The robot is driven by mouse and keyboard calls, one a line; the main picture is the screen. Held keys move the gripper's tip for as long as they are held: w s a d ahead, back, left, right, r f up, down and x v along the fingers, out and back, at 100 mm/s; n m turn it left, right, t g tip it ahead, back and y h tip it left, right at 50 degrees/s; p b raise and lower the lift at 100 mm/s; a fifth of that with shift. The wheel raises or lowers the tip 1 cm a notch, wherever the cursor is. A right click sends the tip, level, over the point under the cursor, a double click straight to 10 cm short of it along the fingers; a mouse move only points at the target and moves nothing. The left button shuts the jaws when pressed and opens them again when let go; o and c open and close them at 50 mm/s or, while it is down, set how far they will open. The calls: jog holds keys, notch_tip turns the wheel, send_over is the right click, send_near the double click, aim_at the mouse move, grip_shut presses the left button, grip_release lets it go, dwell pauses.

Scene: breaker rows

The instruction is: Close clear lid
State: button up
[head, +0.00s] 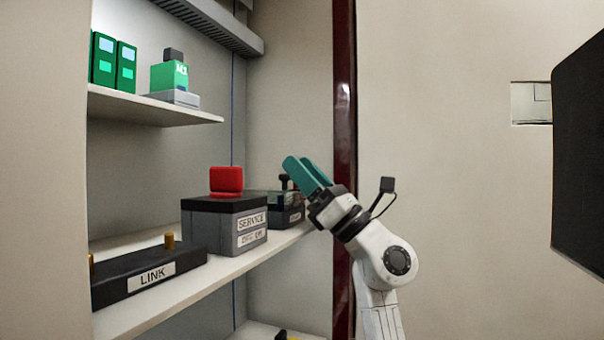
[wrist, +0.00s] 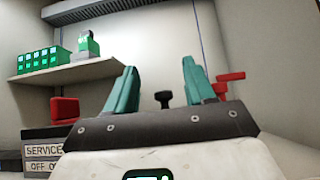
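My gripper (head: 301,163) is raised in front of the middle shelf at its right end, fingers pointing up and to the left. In the wrist view its two teal fingers (wrist: 160,68) stand wide apart with nothing between them. Behind the SERVICE box, partly hidden by it and close to my gripper, is a dark device (head: 290,214) with a black knob (head: 284,182) and a faint greenish, see-through part. I cannot tell for sure whether that part is the clear lid, or how far it is open. The black knob shows beyond the fingers in the wrist view (wrist: 164,99).
The grey SERVICE box (head: 226,228) with a red handle (head: 226,180) and the black LINK block (head: 150,275) stand on the middle shelf (head: 200,290). Green modules (head: 114,62) and a green unit (head: 169,77) sit on the upper shelf. A dark red post (head: 344,110) stands behind my arm.

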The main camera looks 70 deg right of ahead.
jog(key=shift+w+f, duration=0.1)
jog(key=shift+w, duration=0.05)
jog(key=shift+f, duration=0.2)
jog(key=b+v, duration=0.2)
jog(key=v, duration=0.8)
jog(key=shift+s, duration=0.35)
